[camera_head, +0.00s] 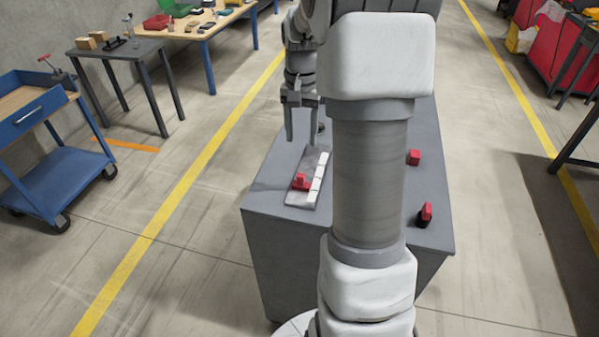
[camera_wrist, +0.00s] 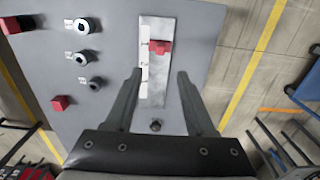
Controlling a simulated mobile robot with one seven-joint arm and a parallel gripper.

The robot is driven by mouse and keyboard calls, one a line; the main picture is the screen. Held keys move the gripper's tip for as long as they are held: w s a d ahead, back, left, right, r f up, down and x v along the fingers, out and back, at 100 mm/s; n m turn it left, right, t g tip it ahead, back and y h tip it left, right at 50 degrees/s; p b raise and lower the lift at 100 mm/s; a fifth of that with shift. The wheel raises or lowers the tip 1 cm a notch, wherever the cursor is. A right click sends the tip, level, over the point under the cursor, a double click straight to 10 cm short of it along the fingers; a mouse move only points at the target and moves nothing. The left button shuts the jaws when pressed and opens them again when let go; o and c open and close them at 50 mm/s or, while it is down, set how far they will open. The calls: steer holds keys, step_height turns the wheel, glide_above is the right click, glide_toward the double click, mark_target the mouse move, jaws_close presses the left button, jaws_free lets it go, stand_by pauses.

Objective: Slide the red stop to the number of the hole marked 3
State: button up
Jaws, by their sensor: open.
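The red stop (camera_head: 300,182) sits on a pale slide plate (camera_head: 313,165) near its front end. It also shows in the wrist view (camera_wrist: 160,46), towards the top of the plate (camera_wrist: 158,88). A white scale strip (camera_wrist: 145,68) runs along one side of the plate; its numbers are too small to read. My gripper (camera_head: 302,140) is open and empty above the plate. In the wrist view its fingers (camera_wrist: 159,78) stand either side of the plate, with the stop beyond their tips. Dark round holes with white tags (camera_wrist: 85,25) lie left; their marks are unreadable. My arm hides them in the head view.
A red block (camera_head: 413,157) and a red-and-black piece (camera_head: 425,212) lie on the grey bench (camera_head: 265,195). A small dark knob (camera_wrist: 155,126) is by the plate's other end. A blue cart (camera_head: 50,130) and side tables stand apart on the left.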

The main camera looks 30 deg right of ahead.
mark_target(301, 174)
step_height(301, 174, down, 14)
steer(key=shift+r+b, duration=0.15)
steer(key=shift+b, duration=0.15)
steer(key=shift+c, duration=0.2)
jaws_close()
stand_by(1.2)
